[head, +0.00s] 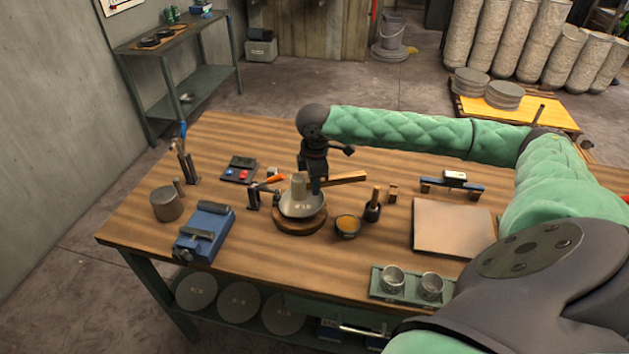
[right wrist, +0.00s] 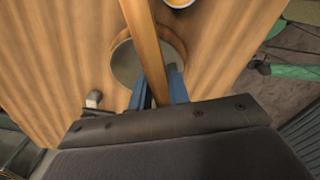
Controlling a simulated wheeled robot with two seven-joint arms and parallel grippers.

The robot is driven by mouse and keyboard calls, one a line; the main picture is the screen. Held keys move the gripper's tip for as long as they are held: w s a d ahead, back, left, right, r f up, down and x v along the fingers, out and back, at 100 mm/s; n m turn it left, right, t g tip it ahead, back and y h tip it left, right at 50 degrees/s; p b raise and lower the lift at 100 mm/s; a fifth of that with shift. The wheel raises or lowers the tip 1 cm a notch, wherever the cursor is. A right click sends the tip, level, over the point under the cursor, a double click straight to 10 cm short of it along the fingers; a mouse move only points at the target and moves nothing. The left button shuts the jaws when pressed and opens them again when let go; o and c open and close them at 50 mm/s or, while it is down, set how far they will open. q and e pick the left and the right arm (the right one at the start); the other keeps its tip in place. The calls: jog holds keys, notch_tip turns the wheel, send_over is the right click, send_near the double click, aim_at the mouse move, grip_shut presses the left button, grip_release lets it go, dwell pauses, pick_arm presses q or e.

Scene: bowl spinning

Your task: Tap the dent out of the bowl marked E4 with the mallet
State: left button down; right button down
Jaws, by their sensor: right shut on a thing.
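The bowl (head: 303,208) is a grey metal dish on a round wooden block (head: 300,226) at the middle of the bench. A mark on its side is too small to read. I cannot make out the dent. My right gripper (head: 317,186) is over the bowl's right side, shut on the mallet's wooden handle (head: 347,178). The handle also crosses above the bowl (right wrist: 126,66) in the right wrist view. A pale upright cylinder (head: 299,186) over the bowl lines up with the handle and looks like the mallet head. Whether it touches the bowl is unclear. My left gripper is out of view.
Right of the bowl are a small dish with orange contents (head: 347,226) and a dark pot with a wooden handle (head: 373,208). A blue vise (head: 204,232) and a grey cylinder (head: 166,204) stand left. A green tray (head: 408,298) holds two cups. A flat board (head: 452,228) lies right.

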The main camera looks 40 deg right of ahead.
jog(key=shift+d, duration=0.1)
notch_tip(320, 180, down, 7)
jog(key=shift+s+b, duration=0.1)
jog(key=shift+b, duration=0.35)
jog(key=shift+r+p, duration=0.2)
jog(key=shift+p, duration=0.1)
notch_tip(320, 180, up, 5)
jog(key=p, duration=0.5)
jog(key=shift+f, duration=0.15)
